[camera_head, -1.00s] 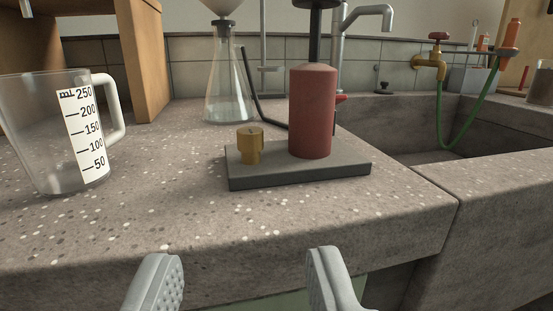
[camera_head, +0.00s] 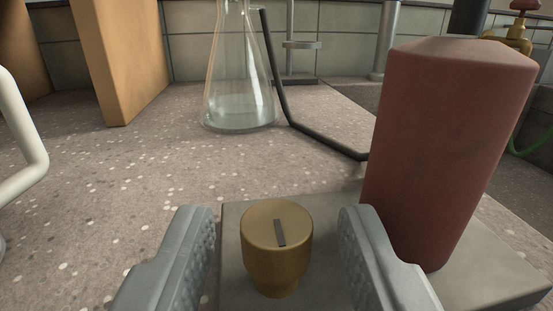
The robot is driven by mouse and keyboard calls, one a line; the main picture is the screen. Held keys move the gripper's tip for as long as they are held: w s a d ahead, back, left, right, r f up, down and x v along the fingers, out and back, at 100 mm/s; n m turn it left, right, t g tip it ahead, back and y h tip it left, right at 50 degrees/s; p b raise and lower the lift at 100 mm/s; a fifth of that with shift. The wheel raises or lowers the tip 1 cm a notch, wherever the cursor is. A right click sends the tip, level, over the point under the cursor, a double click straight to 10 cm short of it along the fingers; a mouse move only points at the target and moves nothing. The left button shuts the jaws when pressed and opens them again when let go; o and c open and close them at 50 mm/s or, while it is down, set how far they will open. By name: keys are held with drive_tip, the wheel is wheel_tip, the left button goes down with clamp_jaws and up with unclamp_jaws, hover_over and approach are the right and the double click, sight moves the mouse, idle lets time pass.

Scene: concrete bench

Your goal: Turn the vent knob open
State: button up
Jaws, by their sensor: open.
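The vent knob (camera_head: 277,251) is a small brass cylinder with a dark line across its top, standing upright on a grey base plate (camera_head: 237,216). The line runs nearly straight away from me, tilted slightly. My gripper (camera_head: 276,225) is open, with one finger to the left of the knob and one to the right. A gap shows between each finger and the knob. The knob's lower front is in plain view.
A glass conical flask (camera_head: 236,85) with clear liquid stands behind the plate. A bent black rod (camera_head: 290,110) runs from beside it toward the red cylinder. A white jug handle (camera_head: 20,135) is at the left edge. A wooden block (camera_head: 122,60) stands behind. The bench left of the plate is clear.

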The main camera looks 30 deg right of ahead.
drive_tip(key=shift+x, duration=1)
clamp_jaws()
drive_tip(key=shift+n+y, duration=0.3)
drive_tip(key=shift+y, duration=0.1)
drive_tip(key=shift+d+n+t+y, duration=0.1)
drive_tip(key=shift+n+t+y, duration=0.75)
drive_tip(key=shift+y, duration=0.65)
drive_tip(key=shift+n+y, duration=1.55)
drive_tip(key=shift+y, duration=0.65)
drive_tip(key=shift+n+y, duration=0.4)
drive_tip(key=shift+y, duration=0.2)
